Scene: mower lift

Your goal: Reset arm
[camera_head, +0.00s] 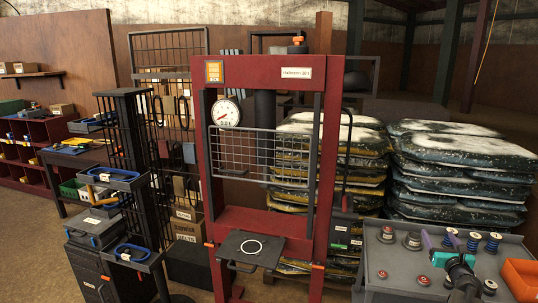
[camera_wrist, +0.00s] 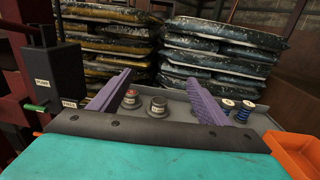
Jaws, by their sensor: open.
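My gripper (camera_head: 441,240) is at the lower right of the head view, above the grey work surface. In the wrist view its two purple fingers (camera_wrist: 160,78) are spread wide apart with nothing between them. The teal gripper body fills the bottom of the wrist view. My arm reaches in from the bottom edge of the head view.
The grey work surface (camera_head: 390,288) holds dark round parts (camera_head: 413,240), red-topped parts (camera_head: 424,280) and blue springs (camera_head: 493,242). An orange bin (camera_head: 522,278) stands at its right. A red press frame (camera_head: 219,180) stands centrally; stacked sacks (camera_head: 455,165) stand behind. Shelving fills the left.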

